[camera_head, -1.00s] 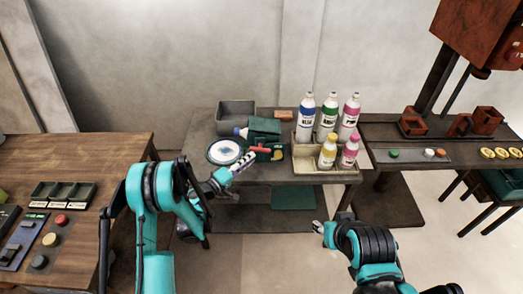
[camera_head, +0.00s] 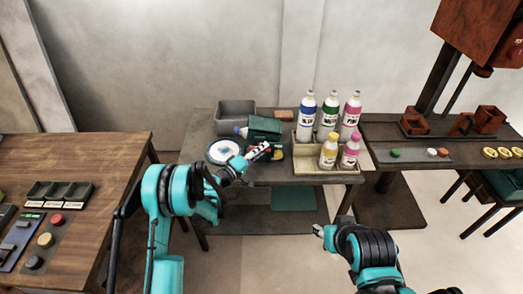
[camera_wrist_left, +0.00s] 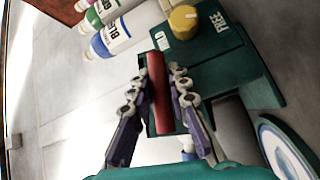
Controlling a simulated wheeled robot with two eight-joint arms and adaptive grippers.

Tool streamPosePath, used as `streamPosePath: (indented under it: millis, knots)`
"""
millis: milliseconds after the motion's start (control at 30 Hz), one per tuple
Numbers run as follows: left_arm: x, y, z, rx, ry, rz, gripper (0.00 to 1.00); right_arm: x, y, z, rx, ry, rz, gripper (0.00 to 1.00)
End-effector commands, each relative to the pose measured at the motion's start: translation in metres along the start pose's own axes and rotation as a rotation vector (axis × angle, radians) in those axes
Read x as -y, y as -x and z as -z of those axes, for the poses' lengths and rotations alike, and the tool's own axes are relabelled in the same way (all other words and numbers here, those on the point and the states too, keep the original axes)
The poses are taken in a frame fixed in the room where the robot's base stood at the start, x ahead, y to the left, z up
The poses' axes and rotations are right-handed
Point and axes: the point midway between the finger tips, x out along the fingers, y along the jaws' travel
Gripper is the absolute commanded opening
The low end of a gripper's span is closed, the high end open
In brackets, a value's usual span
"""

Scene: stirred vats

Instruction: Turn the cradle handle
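The green cradle (camera_head: 264,125) stands on the middle table. Its red handle (camera_wrist_left: 158,92) shows as a bar in the left wrist view. In the head view my left gripper (camera_head: 264,149) is at the front of the cradle and covers much of the handle. In the left wrist view the fingers of my left gripper (camera_wrist_left: 159,78) stand open on either side of the handle, with narrow gaps. A yellow knob (camera_wrist_left: 183,20) sits beside lettering reading HOLD and FREE. My right gripper (camera_head: 320,231) is low, in front of the table and apart from everything; its opening is unclear.
A white blue-rimmed disc (camera_head: 223,152) lies left of the cradle, with a grey bin (camera_head: 236,116) behind. A tray (camera_head: 318,173) of several bottles stands close on the right. A wooden table (camera_head: 95,160) with controls is at left. The floor in front is clear.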

Motion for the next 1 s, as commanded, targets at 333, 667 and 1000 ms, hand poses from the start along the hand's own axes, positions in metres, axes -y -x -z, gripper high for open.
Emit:
streamPosePath:
  millis: [333, 667, 1000]
  knots:
    - [-0.001, 0.0, 0.001, 0.005, -0.02, 0.018, 0.0, 0.0, 0.002, 0.001, 0.0, 0.0, 0.0, 0.4]
    - [-0.002, 0.0, 0.001, 0.043, -0.157, 0.146, 0.0, 0.0, 0.011, 0.007, 0.0, 0.0, 0.0, 0.4]
    - [-0.001, 0.001, 0.001, 0.105, -0.387, 0.358, 0.0, 0.0, 0.024, 0.017, 0.0, 0.0, 0.0, 0.4]
